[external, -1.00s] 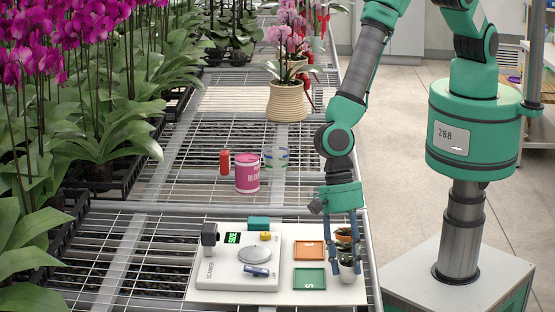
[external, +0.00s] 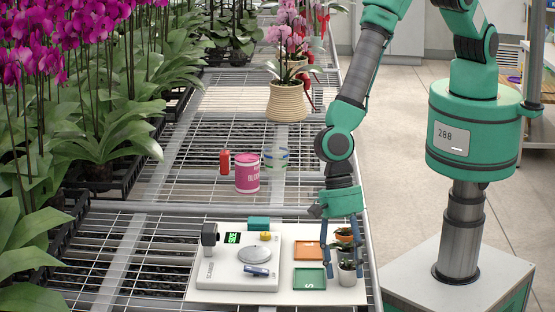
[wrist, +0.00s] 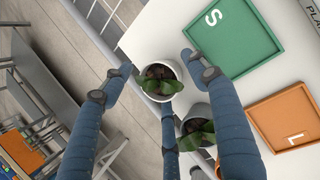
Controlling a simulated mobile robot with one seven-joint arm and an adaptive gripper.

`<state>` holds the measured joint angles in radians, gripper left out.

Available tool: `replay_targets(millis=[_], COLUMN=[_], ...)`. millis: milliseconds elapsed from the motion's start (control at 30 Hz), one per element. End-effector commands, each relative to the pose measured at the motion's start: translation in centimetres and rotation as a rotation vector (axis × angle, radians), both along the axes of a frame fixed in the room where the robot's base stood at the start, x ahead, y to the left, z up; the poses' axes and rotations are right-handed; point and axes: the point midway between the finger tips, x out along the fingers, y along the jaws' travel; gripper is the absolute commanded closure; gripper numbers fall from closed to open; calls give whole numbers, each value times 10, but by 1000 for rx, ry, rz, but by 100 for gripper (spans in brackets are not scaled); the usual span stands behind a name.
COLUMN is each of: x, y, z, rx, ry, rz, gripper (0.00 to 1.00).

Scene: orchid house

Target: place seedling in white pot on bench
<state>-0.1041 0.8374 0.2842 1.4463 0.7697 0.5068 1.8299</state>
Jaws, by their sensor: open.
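A small white pot with a green seedling (wrist: 161,84) stands on the white board at its right side; in the external view the pot (external: 347,277) is partly hidden by my fingers. My gripper (external: 344,272) points down over it with fingers apart. In the wrist view the pot lies between the spread fingertips of my gripper (wrist: 160,74), with gaps on both sides. A third finger shows just below the pot. A second potted seedling (wrist: 196,131) stands close by, partly hidden by a finger.
A green tray marked S (external: 309,278) and an orange tray (external: 308,250) lie left of the pots. A white scale (external: 236,274) stands further left. A pink tin (external: 247,173), a red item (external: 225,162) and a clear container (external: 276,156) stand behind on the mesh bench.

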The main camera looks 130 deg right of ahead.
Motion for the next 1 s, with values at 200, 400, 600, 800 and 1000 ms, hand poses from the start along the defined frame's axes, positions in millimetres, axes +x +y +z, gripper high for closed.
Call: replay_targets(millis=[200,400,600,800,1000], x=[-1,-4,-9,-13,-17], y=[-3,-12,-23,-35,-41], z=[11,34,65,93,109], rx=[0,0,0,0,0], ry=[-1,-3,-1,-3,0], rz=[-1,0,-1,-1,0], gripper=[41,41,41,41,41])
